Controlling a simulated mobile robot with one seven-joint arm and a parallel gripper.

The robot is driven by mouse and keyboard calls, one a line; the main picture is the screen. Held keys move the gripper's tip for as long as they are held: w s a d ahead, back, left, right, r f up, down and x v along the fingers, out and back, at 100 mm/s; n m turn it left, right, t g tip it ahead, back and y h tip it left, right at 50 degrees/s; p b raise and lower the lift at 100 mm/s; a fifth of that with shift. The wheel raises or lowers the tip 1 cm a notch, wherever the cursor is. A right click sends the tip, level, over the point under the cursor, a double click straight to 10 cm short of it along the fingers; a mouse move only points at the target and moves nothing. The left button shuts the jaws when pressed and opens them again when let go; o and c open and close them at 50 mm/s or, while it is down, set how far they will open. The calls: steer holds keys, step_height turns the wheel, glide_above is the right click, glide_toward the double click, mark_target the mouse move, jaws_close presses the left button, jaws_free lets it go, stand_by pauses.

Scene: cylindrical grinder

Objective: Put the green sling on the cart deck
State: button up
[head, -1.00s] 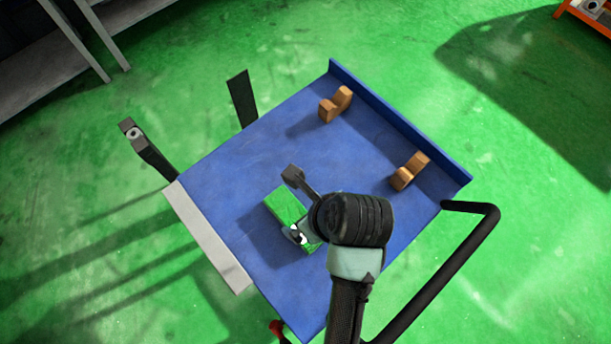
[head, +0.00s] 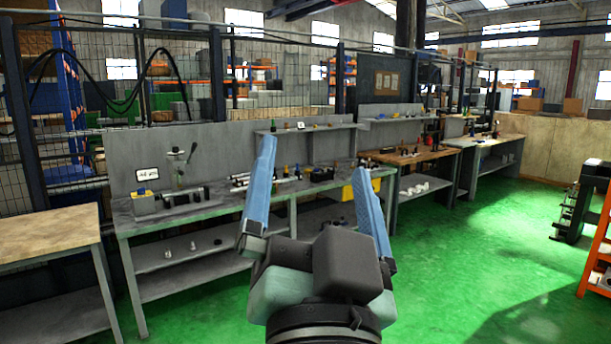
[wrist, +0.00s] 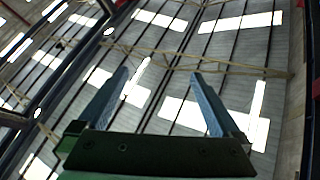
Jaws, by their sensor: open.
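My gripper (head: 316,158) is raised in front of the head camera, its two blue fingers spread wide apart and pointing up. Nothing is between the fingers. In the wrist view my gripper (wrist: 161,72) is also open and empty against the roof. Neither the green sling nor the cart deck is in either view now. A second ago a green block-like item, likely the sling, lay on the blue cart deck beside my gripper.
A long grey workbench (head: 160,220) with tools stands behind my gripper. A wooden-topped bench (head: 410,157) is farther right, and a wooden table (head: 45,232) is at left. An orange rack (head: 597,245) stands at the right edge. Green floor (head: 480,240) is open at right.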

steer(key=s+a+r+n+t, duration=0.1)
steer(key=s+r+n+t, duration=0.3)
steer(key=r, duration=0.5)
steer(key=s, duration=0.2)
steer(key=shift+s+r+n, duration=0.15)
steer(key=shift+s+n, duration=0.25)
